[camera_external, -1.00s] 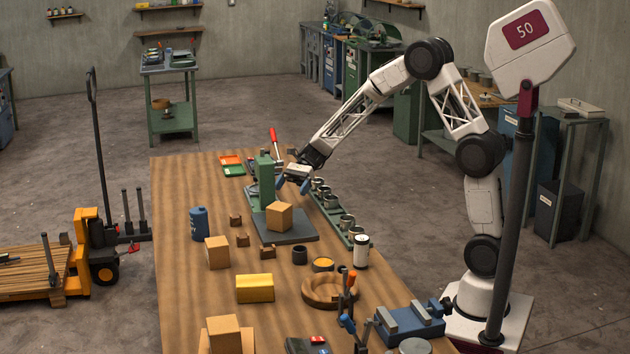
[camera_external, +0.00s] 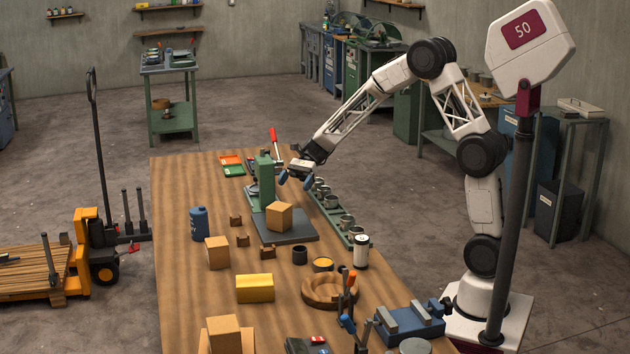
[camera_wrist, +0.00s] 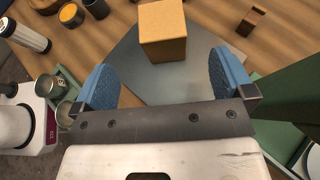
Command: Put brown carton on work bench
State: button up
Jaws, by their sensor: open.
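A brown carton (camera_external: 279,217) sits on a dark grey plate (camera_external: 299,235) in front of the green press (camera_external: 265,178). Another brown carton (camera_external: 217,253) stands on the wooden work bench (camera_external: 190,290), and a third (camera_external: 224,335) is at the near end on a light board. My gripper (camera_external: 295,180) is open and empty above the bench beside the press, higher than and behind the carton on the plate. In the wrist view, that carton (camera_wrist: 163,32) shows ahead of the two blue fingers (camera_wrist: 165,80), apart from them.
A green rail with several metal cups (camera_external: 333,203) runs along the right of the plate. A blue bottle (camera_external: 199,223), small brown blocks (camera_external: 243,240), a yellow block (camera_external: 255,289) and a wooden ring (camera_external: 329,291) stand around. The bench's left strip is mostly clear.

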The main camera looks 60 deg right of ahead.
jog(key=s+r+n+h, duration=0.3)
jog(key=s+r+n, duration=0.1)
jog(key=s, duration=0.7)
jog(key=s+r+n+h, duration=0.3)
jog(key=s+r+n, duration=0.15)
jog(key=s, duration=0.65)
jog(key=s+d+n+t+h, duration=0.1)
jog(key=s+d+n+h, duration=0.1)
jog(key=s, duration=0.9)
jog(key=s+d+r+n+t+h, duration=0.1)
jog(key=s+n+h, duration=0.4)
jog(key=s, duration=0.6)
jog(key=shift+d+r+n+t, duration=0.3)
jog(key=shift+d+n, duration=0.45)
jog(key=shift+n, duration=0.4)
